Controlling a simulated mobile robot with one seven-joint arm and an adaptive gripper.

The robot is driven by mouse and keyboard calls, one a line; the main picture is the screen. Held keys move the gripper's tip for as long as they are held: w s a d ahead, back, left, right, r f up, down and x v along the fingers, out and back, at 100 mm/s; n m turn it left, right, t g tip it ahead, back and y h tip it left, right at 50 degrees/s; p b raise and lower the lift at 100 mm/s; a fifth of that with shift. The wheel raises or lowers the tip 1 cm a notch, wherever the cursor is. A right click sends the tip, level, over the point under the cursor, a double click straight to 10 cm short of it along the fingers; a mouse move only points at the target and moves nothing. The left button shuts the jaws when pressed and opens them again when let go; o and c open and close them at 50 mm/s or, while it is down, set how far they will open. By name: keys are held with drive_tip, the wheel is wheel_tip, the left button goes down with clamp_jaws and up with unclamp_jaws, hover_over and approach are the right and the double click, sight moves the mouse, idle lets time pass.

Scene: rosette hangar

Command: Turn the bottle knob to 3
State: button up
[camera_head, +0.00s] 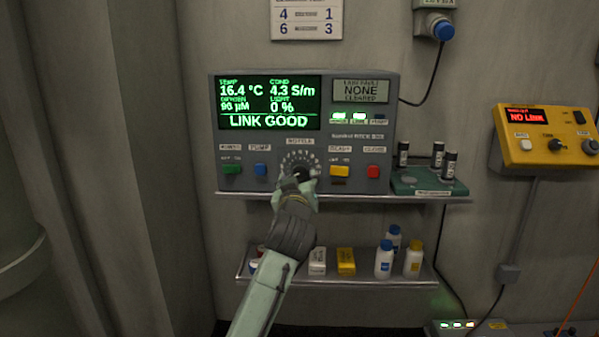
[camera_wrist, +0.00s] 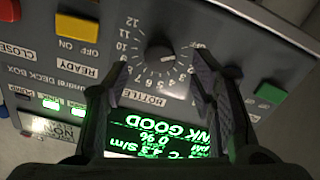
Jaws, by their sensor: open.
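The bottle knob (camera_wrist: 160,55) is a dark round knob on the grey control deck box (camera_head: 380,130), inside a ring of printed numbers. I cannot make out which number the knob points to. My gripper (camera_head: 299,184) is in front of the knob and partly covers it in the head view. In the wrist view my gripper (camera_wrist: 162,75) is open, one dark finger to each side of the knob's lower side. The fingers look apart from the knob, with nothing between them.
A green button (camera_head: 232,169), blue button (camera_head: 261,170), yellow button (camera_head: 340,171) and red button (camera_head: 374,172) flank the knob. The green screen (camera_head: 268,103) reads LINK GOOD. A rack (camera_head: 428,187) with dark vials stands right. Bottles (camera_head: 384,260) and boxes stand on the lower shelf (camera_head: 400,280).

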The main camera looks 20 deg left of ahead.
sight(300, 173)
drive_tip(key=shift+p+x, duration=0.35)
drive_tip(key=shift+x, duration=1.7)
drive_tip(key=shift+c, duration=0.2)
drive_tip(key=c, duration=1.1)
